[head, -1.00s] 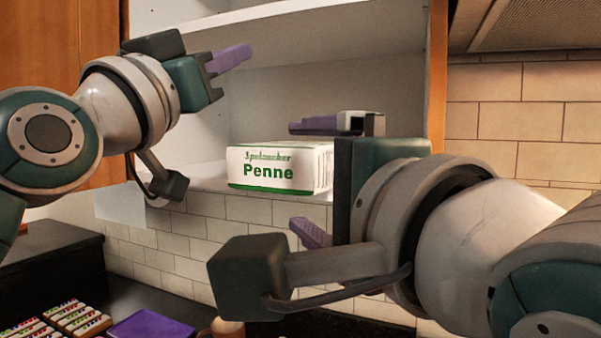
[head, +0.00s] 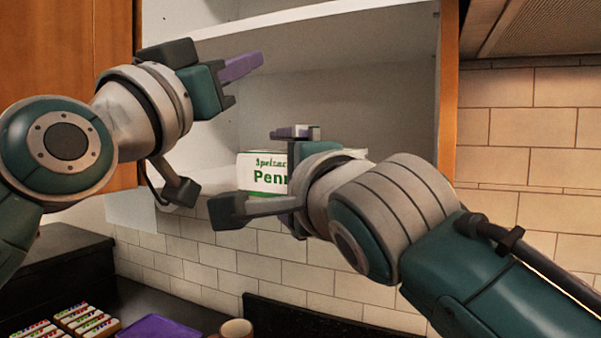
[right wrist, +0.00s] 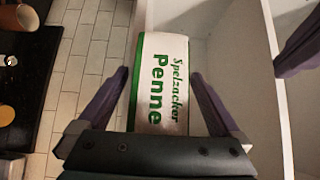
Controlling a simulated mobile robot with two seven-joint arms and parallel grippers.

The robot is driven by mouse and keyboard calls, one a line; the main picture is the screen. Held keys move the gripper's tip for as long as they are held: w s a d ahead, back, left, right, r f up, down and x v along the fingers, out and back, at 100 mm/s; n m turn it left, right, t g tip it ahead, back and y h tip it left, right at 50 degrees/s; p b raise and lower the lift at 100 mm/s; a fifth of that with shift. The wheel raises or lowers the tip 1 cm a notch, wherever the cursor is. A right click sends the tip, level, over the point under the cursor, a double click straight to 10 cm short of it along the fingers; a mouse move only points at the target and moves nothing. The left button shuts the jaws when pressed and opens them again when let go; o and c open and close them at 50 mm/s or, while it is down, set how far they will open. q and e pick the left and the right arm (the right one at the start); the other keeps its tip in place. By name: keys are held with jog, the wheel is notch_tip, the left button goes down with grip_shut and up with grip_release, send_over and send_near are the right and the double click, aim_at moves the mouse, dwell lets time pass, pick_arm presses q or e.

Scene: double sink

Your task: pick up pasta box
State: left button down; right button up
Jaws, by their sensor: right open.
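The pasta box (head: 262,172), white with green "Penne" lettering, lies on its long side on the bottom shelf of the open cabinet. My right arm hides its right part in the head view. In the right wrist view the box (right wrist: 162,85) lies between the spread fingers of my right gripper (right wrist: 160,78). This gripper is open, with one finger on each side of the box; the box is not gripped. My left gripper (head: 240,68) is in front of the cabinet, higher and left of the box, holding nothing visible. Its finger gap is unclear.
The cabinet's upper shelf (head: 300,18) and right side wall (head: 447,90) bound the space around the box. Below are a tiled wall and a dark counter with a purple tray (head: 160,327), a mug (head: 236,329) and several small colourful packs (head: 85,320).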

jog(key=shift+c, duration=0.2)
grip_shut()
dwell(0.6)
pick_arm(q)
jog(key=shift+r, duration=0.6)
jog(key=v, duration=1.2)
